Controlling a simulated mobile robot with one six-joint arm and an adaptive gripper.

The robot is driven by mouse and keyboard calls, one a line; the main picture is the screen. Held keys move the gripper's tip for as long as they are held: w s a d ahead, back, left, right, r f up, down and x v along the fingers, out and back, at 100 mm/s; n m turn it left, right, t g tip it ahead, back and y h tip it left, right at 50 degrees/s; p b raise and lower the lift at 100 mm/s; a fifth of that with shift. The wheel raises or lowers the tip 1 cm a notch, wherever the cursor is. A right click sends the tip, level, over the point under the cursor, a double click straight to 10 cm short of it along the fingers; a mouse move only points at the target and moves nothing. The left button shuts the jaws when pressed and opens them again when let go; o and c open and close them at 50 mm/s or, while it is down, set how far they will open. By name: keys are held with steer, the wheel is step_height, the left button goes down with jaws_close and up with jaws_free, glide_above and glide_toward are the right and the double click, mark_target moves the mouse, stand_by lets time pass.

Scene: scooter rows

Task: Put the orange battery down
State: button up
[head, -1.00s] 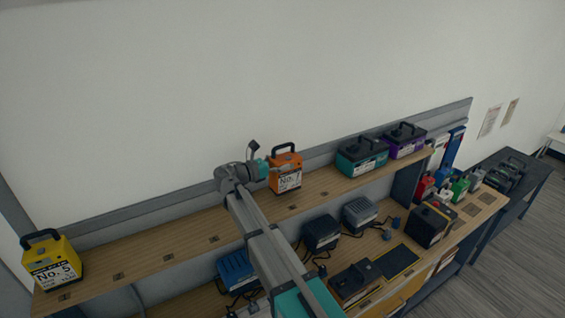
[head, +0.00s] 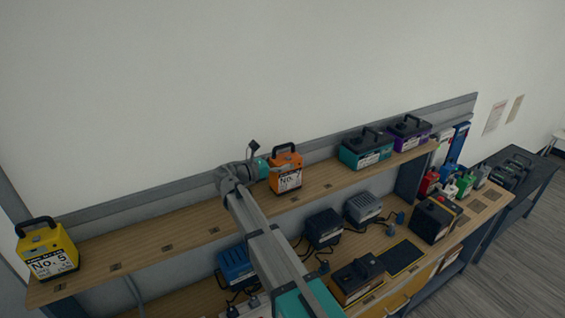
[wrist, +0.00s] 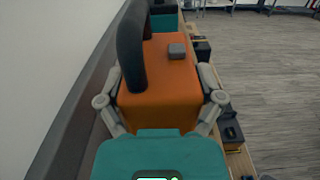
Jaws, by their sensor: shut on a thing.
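The orange battery (head: 286,173) is upright at the upper wooden shelf (head: 205,224), with a black handle on top and a white "No." label on its front. My gripper (head: 262,169) reaches it from its left side. In the wrist view my gripper (wrist: 160,100) has one finger on each side of the orange battery (wrist: 165,75), shut on it. The battery's base appears at shelf level, but I cannot tell whether it touches the board.
A yellow battery (head: 47,250) stands at the shelf's left end. A teal battery (head: 366,150) and a purple battery (head: 409,133) stand to the right. Chargers, including a blue one (head: 236,265), and a dark box (head: 358,279) occupy the bench below. The shelf between yellow and orange is clear.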

steer(key=o, duration=1.1)
steer(key=shift+c, duration=0.2)
steer(key=shift+r, duration=0.1)
steer(key=v, duration=1.2)
